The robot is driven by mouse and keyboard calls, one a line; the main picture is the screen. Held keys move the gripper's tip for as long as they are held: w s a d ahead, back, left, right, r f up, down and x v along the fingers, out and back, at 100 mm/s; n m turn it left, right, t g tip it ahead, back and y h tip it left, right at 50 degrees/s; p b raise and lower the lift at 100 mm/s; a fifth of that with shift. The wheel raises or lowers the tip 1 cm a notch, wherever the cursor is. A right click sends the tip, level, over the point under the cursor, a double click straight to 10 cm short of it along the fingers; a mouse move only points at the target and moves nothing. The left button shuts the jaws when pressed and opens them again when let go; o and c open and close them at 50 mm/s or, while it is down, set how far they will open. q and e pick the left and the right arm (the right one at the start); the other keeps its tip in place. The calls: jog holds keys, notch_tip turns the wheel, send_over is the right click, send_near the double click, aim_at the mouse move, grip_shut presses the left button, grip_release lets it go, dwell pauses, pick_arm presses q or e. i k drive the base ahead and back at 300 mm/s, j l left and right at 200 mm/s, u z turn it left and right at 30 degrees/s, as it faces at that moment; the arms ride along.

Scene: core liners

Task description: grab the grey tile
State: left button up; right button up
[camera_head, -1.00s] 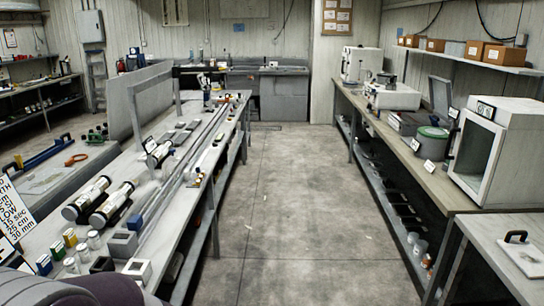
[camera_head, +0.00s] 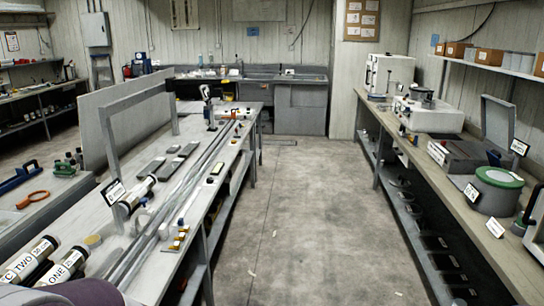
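Several flat grey tiles lie on the left bench (camera_head: 210,155), right of the metal frame. One grey tile (camera_head: 148,168) is at the near left of the group. Another (camera_head: 170,167) lies to its right, and a third (camera_head: 188,149) is just behind. I cannot tell which of them the task means. Neither of my grippers shows in the head view. A rounded dark purple-grey shape at the bottom left edge seems to be part of me.
White cylinders labelled TWO (camera_head: 32,258) and ONE (camera_head: 64,266) lie at the near left. A metal frame (camera_head: 107,150) stands on the bench. Long rails run along it. The right bench (camera_head: 440,195) holds equipment.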

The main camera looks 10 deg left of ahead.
aim_at(173, 148)
jog(key=i, duration=2.45)
jog(key=i+u, duration=0.4)
jog(key=i+l+u, duration=0.25)
jog(key=i+u, duration=0.15)
jog(key=i, duration=0.15)
jog(key=i+l+u, duration=1.2)
jog(key=l, duration=0.2)
jog(key=k, duration=0.05)
